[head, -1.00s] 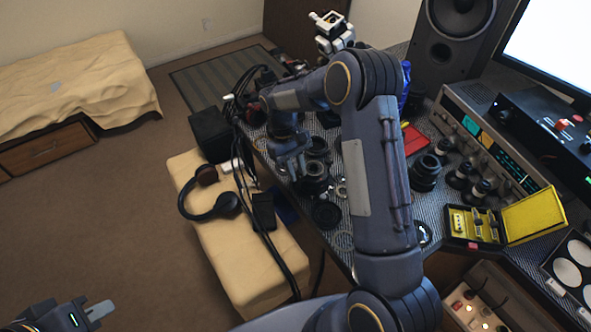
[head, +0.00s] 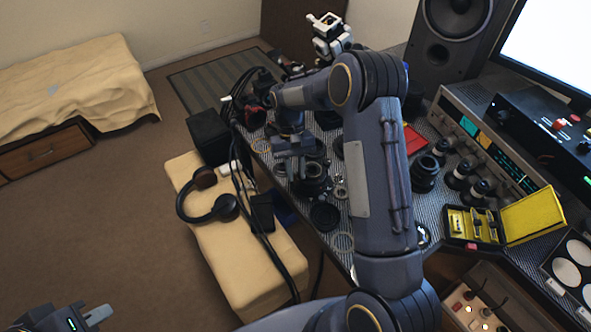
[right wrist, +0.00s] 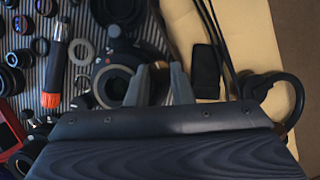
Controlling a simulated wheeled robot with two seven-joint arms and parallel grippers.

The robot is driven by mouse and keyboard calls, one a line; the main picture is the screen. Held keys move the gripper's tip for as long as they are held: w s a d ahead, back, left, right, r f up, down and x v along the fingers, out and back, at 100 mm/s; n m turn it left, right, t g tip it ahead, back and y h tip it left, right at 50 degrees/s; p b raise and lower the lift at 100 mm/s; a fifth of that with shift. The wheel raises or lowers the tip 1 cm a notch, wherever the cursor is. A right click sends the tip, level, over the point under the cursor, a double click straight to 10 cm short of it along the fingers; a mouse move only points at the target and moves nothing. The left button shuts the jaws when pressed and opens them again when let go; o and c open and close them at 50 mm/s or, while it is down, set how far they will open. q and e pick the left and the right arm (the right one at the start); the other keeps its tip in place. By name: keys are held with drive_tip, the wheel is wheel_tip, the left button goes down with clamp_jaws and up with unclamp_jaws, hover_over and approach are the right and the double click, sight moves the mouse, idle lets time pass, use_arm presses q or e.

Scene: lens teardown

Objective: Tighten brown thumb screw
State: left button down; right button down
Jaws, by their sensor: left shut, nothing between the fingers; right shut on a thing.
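My right gripper (head: 298,172) reaches down at the bench's left edge, beside a dark round lens assembly (head: 316,187). In the right wrist view its two grey fingers (right wrist: 160,75) stand right against the side of the lens assembly (right wrist: 112,82). They are shut on a small part there, at the place of the brown thumb screw. My left gripper (head: 98,315) is shut and empty at the lower left, over the floor, far from the bench.
Loose rings and lens parts lie around the assembly. An orange-tipped screwdriver (right wrist: 54,75) lies nearby. Headphones (head: 215,195) and black cables (head: 262,232) lie on the beige bench seat (head: 225,262). A yellow case (head: 530,214) stands open at the right.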

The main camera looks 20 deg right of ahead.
drive_tip(key=c, duration=1.3)
unclamp_jaws()
use_arm(q)
drive_tip(key=shift+a, duration=0.1)
use_arm(e)
drive_tip(key=shift+o, duration=0.2)
drive_tip(key=shift+d, duration=0.1)
